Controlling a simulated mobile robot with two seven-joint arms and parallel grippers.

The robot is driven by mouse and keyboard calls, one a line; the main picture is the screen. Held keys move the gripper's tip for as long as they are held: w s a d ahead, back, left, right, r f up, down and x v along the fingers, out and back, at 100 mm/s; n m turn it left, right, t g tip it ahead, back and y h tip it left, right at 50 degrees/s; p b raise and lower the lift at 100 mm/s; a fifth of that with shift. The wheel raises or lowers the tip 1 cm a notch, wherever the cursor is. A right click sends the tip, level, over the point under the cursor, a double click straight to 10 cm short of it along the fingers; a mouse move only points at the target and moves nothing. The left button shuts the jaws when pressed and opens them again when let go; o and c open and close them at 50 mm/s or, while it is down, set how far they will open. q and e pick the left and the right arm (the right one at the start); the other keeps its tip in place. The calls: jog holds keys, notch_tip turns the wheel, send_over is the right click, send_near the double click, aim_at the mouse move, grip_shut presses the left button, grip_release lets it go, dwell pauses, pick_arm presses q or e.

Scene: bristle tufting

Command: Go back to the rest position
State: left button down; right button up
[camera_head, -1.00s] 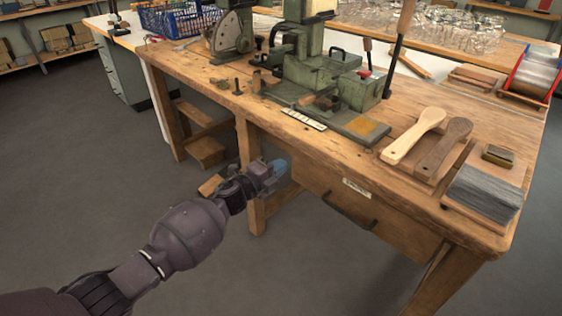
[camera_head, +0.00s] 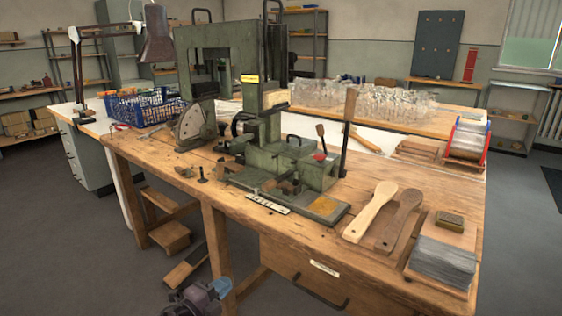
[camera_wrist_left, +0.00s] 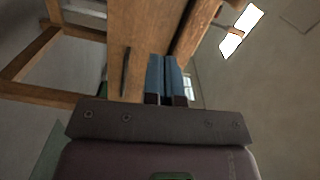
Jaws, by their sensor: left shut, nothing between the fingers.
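My left gripper (camera_head: 217,288) shows at the bottom of the head view, low in front of the wooden workbench (camera_head: 150,160) and beside its front leg. Its blue fingers are together and empty; they also show shut in the left wrist view (camera_wrist_left: 166,78), with the bench's wood beyond them. The green tufting machine (camera_head: 285,160) stands on the bench, well above and behind the gripper. My right gripper is not in view.
Two wooden brush handles (camera_head: 371,211) and a stack of grey bristles (camera_head: 442,262) lie at the bench's right. The drawer (camera_head: 290,262) has a dark handle. A blue crate (camera_head: 145,106) stands at the back left. Floor at the left is open.

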pick_arm(q)
jog(key=s+a+f+n+g+y, duration=0.1)
jog(key=s+a+f+n+y, duration=0.3)
jog(key=s, duration=0.6)
jog(key=s+f+n+y, duration=0.1)
jog(key=s+f+n, duration=0.1)
jog(key=s+n, duration=0.65)
jog(key=s+a+f+n+g+y, duration=0.1)
jog(key=s+a+f+n+y, duration=0.15)
jog(key=s, duration=1.05)
jog(key=s+a+r+n+g+y, duration=0.1)
jog(key=s+a+r+n+g, duration=0.15)
jog(key=s, duration=0.45)
jog(key=s+a+r+n+g+y, duration=0.1)
jog(key=s+n, duration=0.3)
jog(key=s, duration=0.3)
notch_tip(320, 180, up, 10)
jog(key=t+p, duration=0.1)
jog(key=p, duration=1.2)
jog(key=shift+a+f+n, duration=0.15)
jog(key=shift+a+n, duration=0.05)
jog(key=shift+n, duration=0.15)
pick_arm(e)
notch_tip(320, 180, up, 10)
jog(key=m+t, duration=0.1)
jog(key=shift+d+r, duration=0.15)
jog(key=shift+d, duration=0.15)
pick_arm(q)
jog(key=shift+t, duration=0.25)
